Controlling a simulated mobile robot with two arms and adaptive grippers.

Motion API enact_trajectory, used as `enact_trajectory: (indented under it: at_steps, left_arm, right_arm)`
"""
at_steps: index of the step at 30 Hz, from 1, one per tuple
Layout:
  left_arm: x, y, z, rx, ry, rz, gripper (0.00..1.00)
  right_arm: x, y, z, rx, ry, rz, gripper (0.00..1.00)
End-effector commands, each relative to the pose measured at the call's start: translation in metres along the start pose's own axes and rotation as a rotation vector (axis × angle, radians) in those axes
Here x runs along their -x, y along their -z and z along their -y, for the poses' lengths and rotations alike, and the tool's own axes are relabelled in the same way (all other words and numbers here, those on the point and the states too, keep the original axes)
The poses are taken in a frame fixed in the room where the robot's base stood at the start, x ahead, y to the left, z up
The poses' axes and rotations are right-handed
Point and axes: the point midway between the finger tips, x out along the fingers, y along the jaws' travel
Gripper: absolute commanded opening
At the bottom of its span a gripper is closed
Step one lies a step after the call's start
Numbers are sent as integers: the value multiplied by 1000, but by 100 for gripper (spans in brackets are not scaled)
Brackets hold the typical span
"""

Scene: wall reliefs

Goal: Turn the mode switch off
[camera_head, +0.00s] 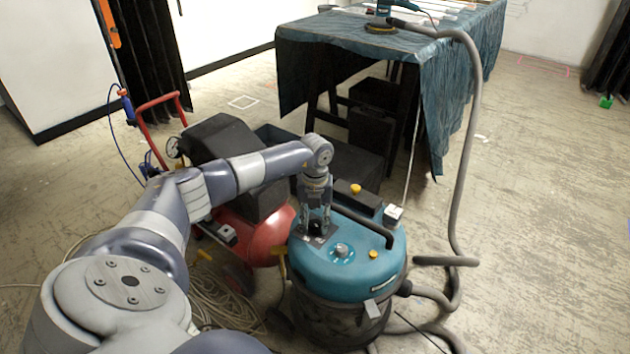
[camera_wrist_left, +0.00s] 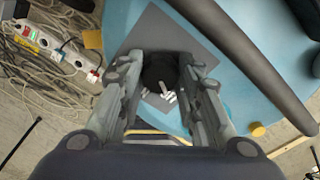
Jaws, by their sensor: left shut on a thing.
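A teal vacuum cleaner (camera_head: 375,265) stands on the floor. Its top carries a grey plate (camera_head: 327,240) with a black round knob (camera_head: 316,229), which I take to be the mode switch. My left gripper (camera_head: 316,222) points down at this knob from above. In the left wrist view the dark knob (camera_wrist_left: 160,72) sits between the two fingers, and the gripper is shut on it. Small pale marks show near the knob, but I cannot read its setting. The fingers partly hide the plate. My right gripper is not in view.
A red compressor (camera_head: 262,238) stands left of the vacuum. A grey hose (camera_head: 468,170) runs up to a cloth-covered table (camera_head: 440,100). Floor at right is mostly clear.

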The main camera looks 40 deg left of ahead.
Motion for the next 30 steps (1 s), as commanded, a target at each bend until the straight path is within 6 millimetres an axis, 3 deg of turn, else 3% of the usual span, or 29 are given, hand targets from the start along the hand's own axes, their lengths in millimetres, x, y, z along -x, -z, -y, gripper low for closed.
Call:
enact_trajectory:
  at_steps: [7,8,10,22,26,30]
  left_arm:
    - [-1,1,0,0,0,-3,8]
    - [-1,1,0,0,0,-3,36]
    - [-1,1,0,0,0,-3,52]
    - [4,0,0,0,1,0,53]
    - [20,-1,1,-1,3,2,53]
    - [50,-1,0,0,3,3,53]
  right_arm:
    - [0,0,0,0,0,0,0]
    - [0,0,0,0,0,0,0]
    - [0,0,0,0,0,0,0]
    - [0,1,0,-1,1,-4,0]
    - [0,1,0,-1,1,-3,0]
    - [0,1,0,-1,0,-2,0]
